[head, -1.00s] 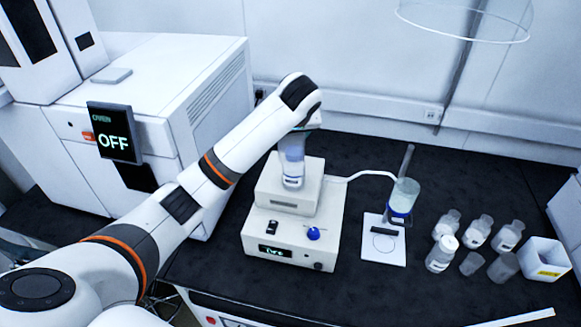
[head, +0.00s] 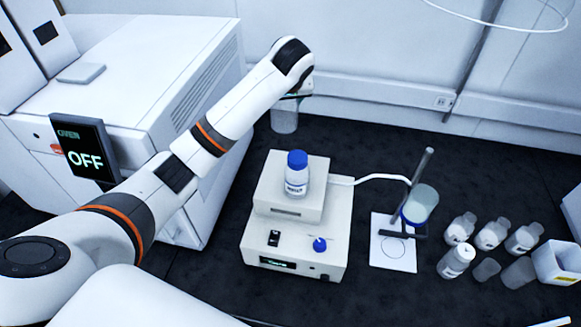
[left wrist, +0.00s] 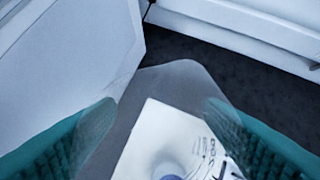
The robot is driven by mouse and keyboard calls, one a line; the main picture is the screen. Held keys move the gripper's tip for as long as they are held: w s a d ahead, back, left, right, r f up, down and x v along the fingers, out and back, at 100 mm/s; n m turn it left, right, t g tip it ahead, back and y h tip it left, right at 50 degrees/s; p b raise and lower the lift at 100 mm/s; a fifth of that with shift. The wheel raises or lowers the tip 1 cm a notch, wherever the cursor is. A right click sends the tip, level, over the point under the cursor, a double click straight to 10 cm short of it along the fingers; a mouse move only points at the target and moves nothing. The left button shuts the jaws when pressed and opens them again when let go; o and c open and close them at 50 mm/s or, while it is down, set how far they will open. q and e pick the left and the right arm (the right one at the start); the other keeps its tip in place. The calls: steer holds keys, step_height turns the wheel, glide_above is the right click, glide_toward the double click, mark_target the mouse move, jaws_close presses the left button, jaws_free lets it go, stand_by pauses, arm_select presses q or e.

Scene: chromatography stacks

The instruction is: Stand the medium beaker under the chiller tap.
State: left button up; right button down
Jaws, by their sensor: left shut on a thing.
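My left gripper (head: 298,94) is shut on a clear beaker (head: 284,119), held roughly upright behind the white pump-like unit (head: 262,232). Part of the gripper is hidden by its wrist. In the left wrist view the beaker (left wrist: 165,82) sits between the teal fingers (left wrist: 155,125), with dark markings on its side. The unit shows through its clear wall. I cannot clearly tell whether the beaker's base touches the bench. No chiller tap can be clearly identified. My right gripper is not in view.
A blue-capped bottle (head: 296,178) stands on the unit. Its white tube (head: 375,179) runs to a stand with a jar (head: 420,204). Several small bottles (head: 491,234) and a white box (head: 557,263) are at right. The oven (head: 170,85) is left.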

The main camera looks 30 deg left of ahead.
mark_target(284, 120)
arm_select(q)
steer(key=shift+w+a+r, duration=0.1)
steer(key=shift+w+a, duration=0.05)
steer(key=shift+w, duration=0.1)
steer(key=shift+w+a+f+b, duration=0.1)
steer(key=shift+f+b, duration=0.2)
steer(key=shift+f, duration=0.35)
steer(key=shift+w+a+f+b, duration=0.1)
steer(key=shift+f+b, duration=0.2)
steer(key=shift+f, duration=0.3)
steer(key=shift+s+d+f+b, duration=0.15)
steer(key=shift+f+b, duration=0.25)
steer(key=shift+f, duration=0.2)
steer(key=shift+s+d+f+b, duration=0.15)
steer(key=shift+f+b, duration=0.2)
steer(key=shift+f, duration=0.2)
step_height(284, 120, down, 2)
steer(key=shift+a+f+b, duration=0.1)
steer(key=shift+b, duration=0.4)
step_height(284, 120, down, 10)
steer(key=p, duration=0.3)
steer(key=shift+w, duration=0.1)
steer(key=shift+f, duration=0.1)
